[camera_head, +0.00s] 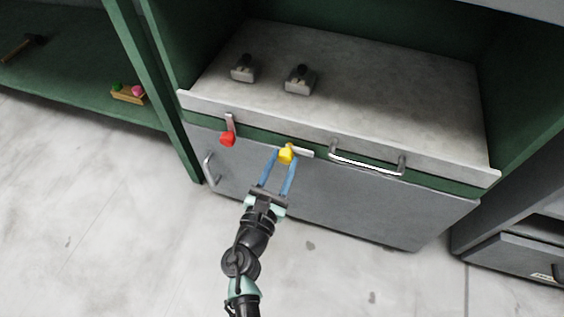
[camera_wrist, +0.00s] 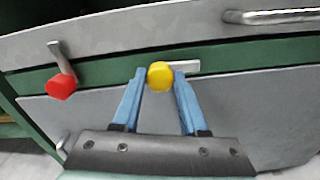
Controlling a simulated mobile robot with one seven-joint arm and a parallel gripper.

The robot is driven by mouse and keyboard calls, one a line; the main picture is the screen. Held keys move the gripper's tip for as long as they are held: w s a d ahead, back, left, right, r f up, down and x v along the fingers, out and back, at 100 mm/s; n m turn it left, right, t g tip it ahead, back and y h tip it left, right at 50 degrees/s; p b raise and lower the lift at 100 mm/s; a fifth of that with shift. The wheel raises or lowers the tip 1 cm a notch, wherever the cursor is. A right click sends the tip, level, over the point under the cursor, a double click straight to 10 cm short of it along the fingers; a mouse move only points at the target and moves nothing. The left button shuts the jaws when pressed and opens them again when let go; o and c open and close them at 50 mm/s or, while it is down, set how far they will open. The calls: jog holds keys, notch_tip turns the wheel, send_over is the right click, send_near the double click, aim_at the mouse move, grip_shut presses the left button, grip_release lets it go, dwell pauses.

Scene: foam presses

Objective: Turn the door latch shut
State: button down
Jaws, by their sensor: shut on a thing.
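A yellow knob (camera_head: 286,155) is on the press front, on a pale bar (camera_head: 304,152) that lies level and points right along the green strip. My gripper (camera_head: 285,159) has its two blue fingers on either side of the yellow knob and is shut on it; the wrist view also shows the yellow knob (camera_wrist: 160,76) between the fingertips. A red knob (camera_head: 227,139) hangs at the lower end of a pale lever (camera_head: 230,121) to the left, clear of my gripper. The grey door panel (camera_head: 345,195) is below and looks closed.
A metal handle (camera_head: 367,165) sticks out right of the yellow knob, and another handle (camera_head: 209,168) is on the door's left side. Two grey blocks (camera_head: 243,72) (camera_head: 300,80) stand on the worktop. A green shelf (camera_head: 60,95) is at left. The floor in front is clear.

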jog(key=m+b, duration=0.2)
jog(key=m, duration=0.2)
jog(key=shift+f+b, duration=0.2)
jog(key=shift+b, duration=0.2)
jog(key=m+b, duration=0.3)
jog(key=m, duration=0.1)
jog(key=shift+d+m, duration=0.1)
jog(key=shift+m, duration=0.2)
jog(key=m+b, duration=0.3)
jog(key=m, duration=0.1)
jog(key=shift+f+m, duration=0.1)
jog(key=shift+m, duration=0.2)
jog(key=shift+m+b, duration=1.35)
jog(key=shift+m, duration=0.85)
jog(key=shift+c, duration=2.2)
grip_release()
